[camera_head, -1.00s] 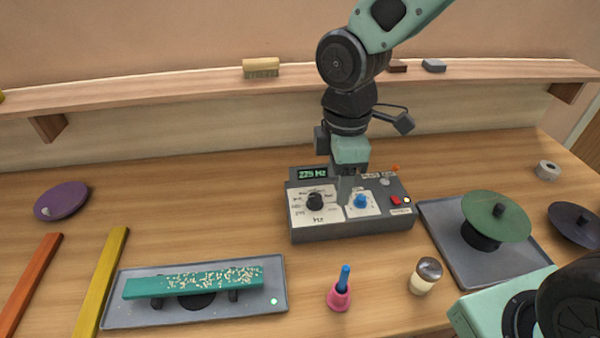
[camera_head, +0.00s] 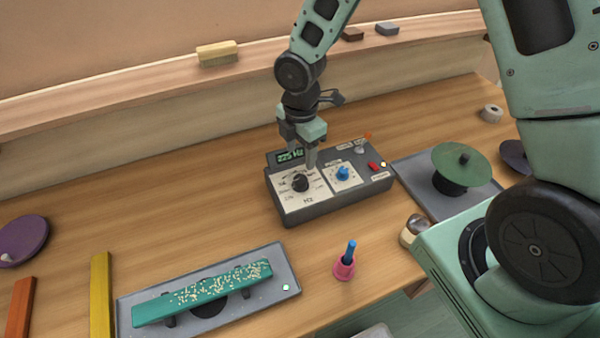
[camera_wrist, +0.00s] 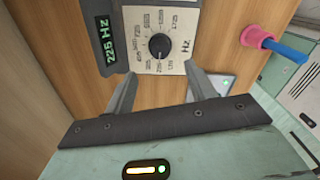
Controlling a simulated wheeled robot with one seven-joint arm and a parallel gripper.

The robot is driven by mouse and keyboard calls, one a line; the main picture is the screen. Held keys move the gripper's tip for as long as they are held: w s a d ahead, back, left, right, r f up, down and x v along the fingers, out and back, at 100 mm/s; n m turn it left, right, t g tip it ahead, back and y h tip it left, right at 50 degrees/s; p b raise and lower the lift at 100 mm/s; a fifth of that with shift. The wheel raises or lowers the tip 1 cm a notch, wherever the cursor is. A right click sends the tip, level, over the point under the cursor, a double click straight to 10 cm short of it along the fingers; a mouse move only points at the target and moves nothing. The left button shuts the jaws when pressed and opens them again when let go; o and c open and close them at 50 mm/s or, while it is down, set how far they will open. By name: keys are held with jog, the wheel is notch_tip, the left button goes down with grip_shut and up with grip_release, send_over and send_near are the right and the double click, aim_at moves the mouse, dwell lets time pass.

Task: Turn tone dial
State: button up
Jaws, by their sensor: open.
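The tone box (camera_head: 325,203) stands on the wooden table with a black Hz dial (camera_head: 300,183) on its left and a blue knob (camera_head: 343,173) on its right. Its green display (camera_head: 290,156) shows about 225 Hz. In the wrist view the black dial (camera_wrist: 159,46) sits on a cream scale plate, and the display (camera_wrist: 105,40) is beside it. My gripper (camera_head: 306,160) is open above and behind the dial. In the wrist view its two fingers (camera_wrist: 158,85) are spread and empty, with the dial beyond the tips, roughly midway between them. I see no contact with the dial.
A grey tray (camera_head: 125,317) with a teal speckled bar (camera_head: 205,291) lies at front left. A pink cup with a blue stick (camera_head: 345,262) stands in front of the box. A green disc (camera_head: 462,160) on a dark tray is at right.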

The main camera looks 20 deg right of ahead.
aim_at(301, 178)
notch_tip(301, 178, down, 9)
jog(key=shift+f+p, duration=0.1)
jog(key=shift+p, duration=0.7)
jog(key=c, duration=1)
